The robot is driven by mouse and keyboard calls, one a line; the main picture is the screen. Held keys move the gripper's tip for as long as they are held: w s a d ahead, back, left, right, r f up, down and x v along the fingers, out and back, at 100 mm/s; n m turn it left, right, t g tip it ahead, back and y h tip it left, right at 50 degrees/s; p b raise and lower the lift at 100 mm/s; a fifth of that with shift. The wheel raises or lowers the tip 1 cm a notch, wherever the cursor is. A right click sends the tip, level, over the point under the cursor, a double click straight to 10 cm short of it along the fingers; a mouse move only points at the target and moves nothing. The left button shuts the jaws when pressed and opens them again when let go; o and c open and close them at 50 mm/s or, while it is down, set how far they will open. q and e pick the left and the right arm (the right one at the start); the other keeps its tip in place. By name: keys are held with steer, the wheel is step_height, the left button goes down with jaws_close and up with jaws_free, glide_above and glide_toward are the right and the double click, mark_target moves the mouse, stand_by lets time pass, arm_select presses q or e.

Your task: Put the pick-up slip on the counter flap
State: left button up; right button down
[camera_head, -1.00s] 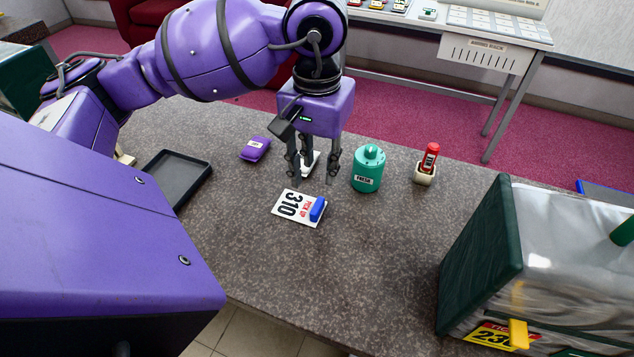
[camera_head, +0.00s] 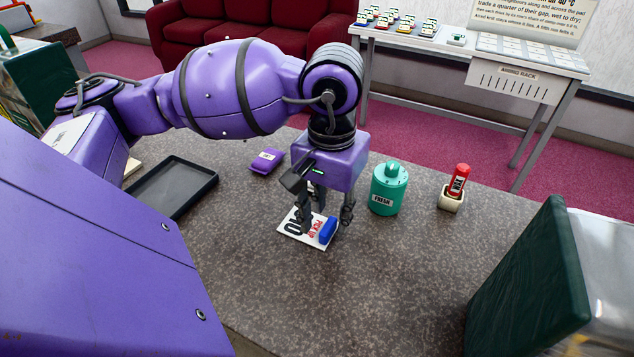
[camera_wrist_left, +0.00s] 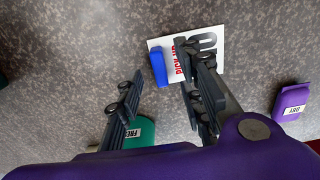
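The pick-up slip (camera_head: 297,226) is a white card with red and black print and a blue block or clip (camera_head: 328,231) at one end. It lies flat on the speckled grey counter (camera_head: 380,290). My left gripper (camera_head: 326,222) is over the slip, pointing down, its fingers hiding part of the print. In the left wrist view the slip (camera_wrist_left: 215,38) shows beyond the fingers. There the left gripper (camera_wrist_left: 156,62) is open and empty, its fingers spread around the line to the blue block (camera_wrist_left: 159,68). I cannot make out a separate counter flap. My right gripper is out of view.
A teal canister (camera_head: 387,192) and a red stick in a pale holder (camera_head: 452,201) stand right of the slip. A purple pouch (camera_head: 266,161) and a black tray (camera_head: 172,188) lie left. A dark green-edged bag (camera_head: 535,285) fills the front right.

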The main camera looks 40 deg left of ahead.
arm_select(q)
step_height(320, 180, down, 2)
steer(key=shift+f, duration=0.2)
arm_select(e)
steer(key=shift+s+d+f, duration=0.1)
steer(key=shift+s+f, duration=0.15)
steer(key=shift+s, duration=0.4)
arm_select(q)
jaws_close()
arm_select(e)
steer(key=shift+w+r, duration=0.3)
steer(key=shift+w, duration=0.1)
